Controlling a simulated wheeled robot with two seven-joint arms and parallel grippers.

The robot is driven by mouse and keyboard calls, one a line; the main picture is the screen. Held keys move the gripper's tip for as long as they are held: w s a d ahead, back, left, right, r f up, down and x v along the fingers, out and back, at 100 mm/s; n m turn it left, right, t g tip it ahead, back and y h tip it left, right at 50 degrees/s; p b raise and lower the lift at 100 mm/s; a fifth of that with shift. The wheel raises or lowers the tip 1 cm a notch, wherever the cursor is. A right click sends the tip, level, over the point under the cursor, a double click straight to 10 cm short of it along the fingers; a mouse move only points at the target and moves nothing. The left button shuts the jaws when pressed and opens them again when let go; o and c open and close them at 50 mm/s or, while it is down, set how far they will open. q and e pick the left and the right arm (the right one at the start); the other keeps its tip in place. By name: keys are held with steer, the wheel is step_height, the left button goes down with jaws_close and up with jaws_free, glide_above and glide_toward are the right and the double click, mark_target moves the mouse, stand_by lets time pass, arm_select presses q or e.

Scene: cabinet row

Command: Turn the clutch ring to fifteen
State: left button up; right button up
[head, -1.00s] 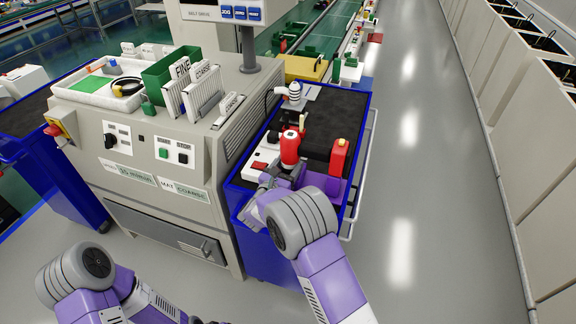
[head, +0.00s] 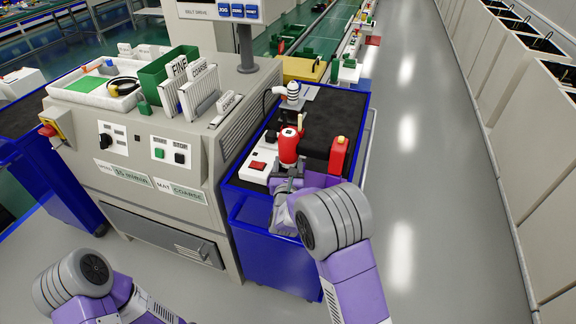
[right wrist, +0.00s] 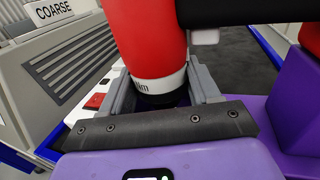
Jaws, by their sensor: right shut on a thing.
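A red tool (head: 289,146) stands upright on the blue cart, and its red body fills the upper middle of the right wrist view (right wrist: 147,35). Round its lower end is a pale clutch ring (right wrist: 160,84) with "Nm" lettering, above a black part. No number on the ring can be read. My right gripper (head: 287,181) is shut on the ring, with one grey finger on each side of it in the right wrist view (right wrist: 163,92). My left forearm shows at the lower left of the head view, but its gripper is out of sight.
A red block-shaped item with a yellow top (head: 338,157) stands close to the right of the tool. A white box with a red button (head: 257,167) lies to the left. The grey machine (head: 150,200) borders the cart's left; the floor at right is clear.

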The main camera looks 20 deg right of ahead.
steer(key=o, duration=1.1)
steer(key=shift+c, duration=0.2)
steer(key=shift+s, duration=0.1)
steer(key=p+v, duration=0.1)
steer(key=v, duration=0.6)
steer(key=shift+s, duration=0.2)
steer(key=shift+a, duration=0.1)
